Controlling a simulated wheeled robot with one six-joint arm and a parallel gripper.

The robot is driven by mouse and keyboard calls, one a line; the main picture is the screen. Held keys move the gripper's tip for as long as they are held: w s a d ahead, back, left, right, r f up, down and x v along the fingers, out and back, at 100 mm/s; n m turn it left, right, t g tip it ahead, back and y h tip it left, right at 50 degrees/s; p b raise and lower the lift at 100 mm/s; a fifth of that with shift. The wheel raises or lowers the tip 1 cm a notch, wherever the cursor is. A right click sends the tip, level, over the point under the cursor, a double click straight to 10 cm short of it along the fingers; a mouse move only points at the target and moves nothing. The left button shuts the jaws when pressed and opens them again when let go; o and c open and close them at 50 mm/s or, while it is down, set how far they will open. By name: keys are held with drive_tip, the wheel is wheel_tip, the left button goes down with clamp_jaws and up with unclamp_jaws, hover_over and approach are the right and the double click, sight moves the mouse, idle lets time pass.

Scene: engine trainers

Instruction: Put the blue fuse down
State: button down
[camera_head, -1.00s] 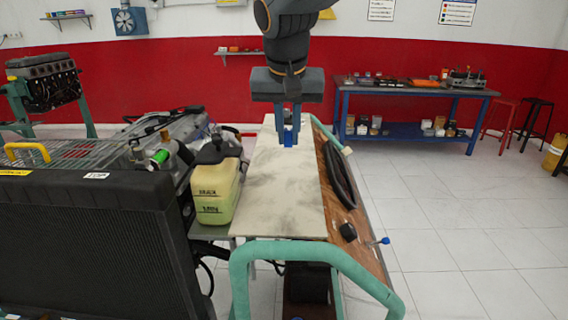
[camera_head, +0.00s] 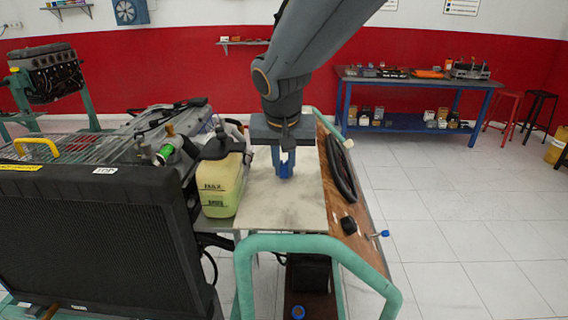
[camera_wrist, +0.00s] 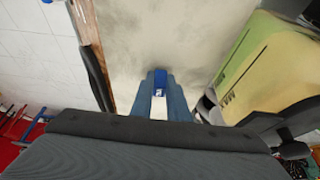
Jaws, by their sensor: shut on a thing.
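The blue fuse (camera_wrist: 160,80) is held between the fingertips of my gripper (camera_head: 284,172), which points down over the pale board. In the head view the blue fuse (camera_head: 285,170) shows as a small blue block at the fingertips. The pale, stained board (camera_head: 297,212) lies below it on the trainer stand. In the wrist view the board (camera_wrist: 190,35) fills the area beyond the fuse. I cannot tell whether the fuse touches the board.
A yellowish fluid tank (camera_head: 222,188) stands close left of my gripper. A black steering wheel (camera_head: 341,168) lies on the wood panel to the right. A green tube frame (camera_head: 300,243) edges the front. The board's front part is clear.

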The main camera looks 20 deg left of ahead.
drive_tip(key=shift+f, duration=0.15)
drive_tip(key=c, duration=1.7)
unclamp_jaws()
